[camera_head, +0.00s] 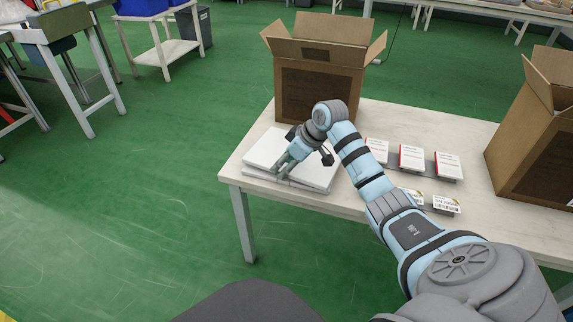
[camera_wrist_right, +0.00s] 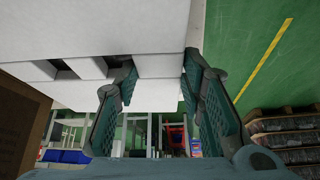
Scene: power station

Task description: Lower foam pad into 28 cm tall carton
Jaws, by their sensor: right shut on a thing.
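White foam pads (camera_head: 268,149) lie in a low flat stack on the left end of the table. My right gripper (camera_head: 287,162) is over the stack's front edge, shut on the edge of a foam pad. The right wrist view shows the white pad (camera_wrist_right: 160,65) between the two fingers. I cannot tell whether the held pad is clear of the pad below. An open brown carton (camera_head: 318,92) stands upright just behind the stack, flaps spread outward. Its inside bottom is hidden. My left gripper is not in view.
The pale table (camera_head: 400,115) carries several small white boxes (camera_head: 411,158) and labelled cards (camera_head: 446,204) right of my forearm. A second open carton (camera_head: 535,140) stands at the right end. Green floor lies free to the left.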

